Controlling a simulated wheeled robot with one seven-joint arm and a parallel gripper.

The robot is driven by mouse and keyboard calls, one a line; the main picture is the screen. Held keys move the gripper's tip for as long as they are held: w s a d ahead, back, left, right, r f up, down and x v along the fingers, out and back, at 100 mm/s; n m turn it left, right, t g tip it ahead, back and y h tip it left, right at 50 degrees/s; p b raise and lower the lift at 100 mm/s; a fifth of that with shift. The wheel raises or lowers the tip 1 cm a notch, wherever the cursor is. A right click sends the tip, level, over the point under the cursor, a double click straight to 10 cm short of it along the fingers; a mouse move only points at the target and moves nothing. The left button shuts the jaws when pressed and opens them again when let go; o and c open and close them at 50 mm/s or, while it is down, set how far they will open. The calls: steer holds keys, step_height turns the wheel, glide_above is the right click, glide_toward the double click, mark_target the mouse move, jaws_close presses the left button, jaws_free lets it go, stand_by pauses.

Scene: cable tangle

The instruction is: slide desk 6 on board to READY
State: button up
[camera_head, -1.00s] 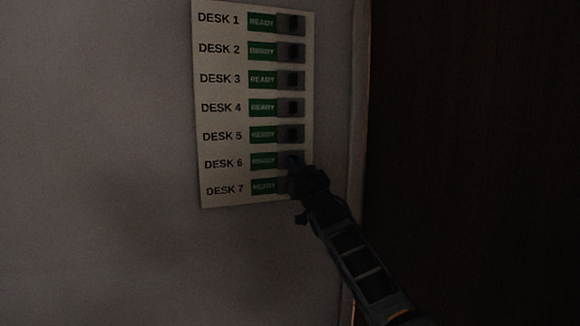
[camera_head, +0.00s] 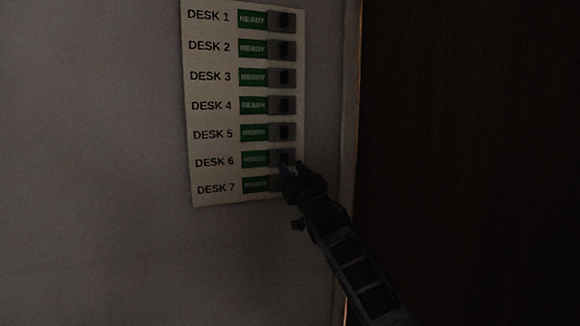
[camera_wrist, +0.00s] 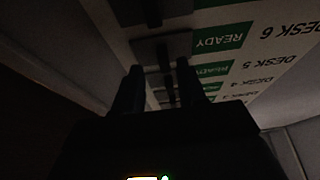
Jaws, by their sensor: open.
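The pale board (camera_head: 205,190) hangs on the wall with rows DESK 1 to DESK 7. The desk 6 row has a green READY label (camera_head: 255,159) and a dark slider knob (camera_head: 284,157) in a grey slot to its right. Its knob lines up with the knobs above. My gripper (camera_head: 290,170) is just below and right of that knob, partly covering the desk 7 slider. In the wrist view the board appears upside down, and my open gripper (camera_wrist: 161,75) has its two fingers apart below the desk 6 slot (camera_wrist: 162,48).
Every row shows green READY beside its slider, such as the desk 5 label (camera_head: 254,132). A lit wall edge (camera_head: 350,150) and a dark brown surface (camera_head: 460,150) lie right of the board. The grey wall (camera_head: 90,150) at left is bare. The scene is dim.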

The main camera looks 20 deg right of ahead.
steer(key=v, duration=0.5)
stand_by(0.4)
steer(key=s+a+f+m+g, duration=0.1)
steer(key=s+a+f, duration=0.3)
steer(key=s+f, duration=0.55)
steer(key=s+a+f+m+g, duration=0.1)
steer(key=s+a+f, duration=0.2)
steer(key=s+f, duration=0.7)
steer(key=s+a+f+g, duration=0.1)
steer(key=s+f, duration=0.2)
steer(key=s, duration=0.3)
steer(key=s+a+f+p, duration=0.1)
steer(key=s+f, duration=0.1)
steer(key=s, duration=0.4)
steer(key=s+a+f+g, duration=0.1)
steer(key=s+f, duration=0.2)
steer(key=s, duration=0.3)
steer(key=s+d+r+n+g, duration=0.1)
steer(key=s+r, duration=0.2)
steer(key=s, duration=1.1)
steer(key=s+d+r+n+g+p, duration=0.1)
steer(key=s+r, duration=0.3)
steer(key=s, duration=1.1)
steer(key=shift+r+g, duration=0.3)
steer(key=shift+g, duration=0.5)
